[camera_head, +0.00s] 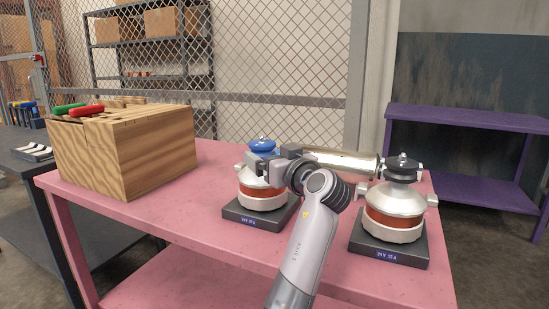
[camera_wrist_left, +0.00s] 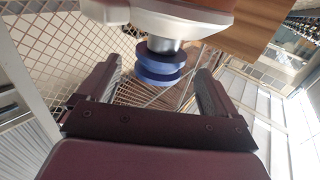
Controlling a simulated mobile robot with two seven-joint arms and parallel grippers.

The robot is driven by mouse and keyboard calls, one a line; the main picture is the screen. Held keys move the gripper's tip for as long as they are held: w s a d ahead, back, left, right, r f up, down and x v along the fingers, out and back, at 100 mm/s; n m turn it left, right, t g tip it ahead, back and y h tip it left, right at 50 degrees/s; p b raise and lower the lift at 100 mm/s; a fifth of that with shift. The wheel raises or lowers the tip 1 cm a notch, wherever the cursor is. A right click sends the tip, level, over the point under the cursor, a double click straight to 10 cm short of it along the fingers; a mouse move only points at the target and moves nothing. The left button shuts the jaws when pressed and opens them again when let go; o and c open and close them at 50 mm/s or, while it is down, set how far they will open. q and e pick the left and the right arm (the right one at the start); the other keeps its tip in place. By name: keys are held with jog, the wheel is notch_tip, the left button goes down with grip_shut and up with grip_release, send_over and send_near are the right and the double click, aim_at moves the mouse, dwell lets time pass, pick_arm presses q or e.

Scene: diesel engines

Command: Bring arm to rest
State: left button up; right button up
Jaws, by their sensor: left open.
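My left gripper (camera_head: 260,164) is open beside the blue-topped device (camera_head: 262,196), which stands on the pink table in the head view. In the left wrist view its two fingers (camera_wrist_left: 158,78) reach out on either side of the blue knob (camera_wrist_left: 160,66), with gaps visible on both sides. The knob (camera_head: 263,145) sits on top of the device's silver body and shows just above my gripper. The gripper hides part of the silver body in the head view. My right gripper is in neither view.
A black-topped device (camera_head: 395,203) stands at the right of the pink table (camera_head: 185,222), and a silver cylinder (camera_head: 345,162) lies behind my wrist. A wooden box (camera_head: 150,148) with red and green handles is at the left. The front-left tabletop is clear.

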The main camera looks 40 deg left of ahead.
pick_arm(q)
jog(key=shift+s+d, duration=0.1)
jog(key=shift+d, duration=0.1)
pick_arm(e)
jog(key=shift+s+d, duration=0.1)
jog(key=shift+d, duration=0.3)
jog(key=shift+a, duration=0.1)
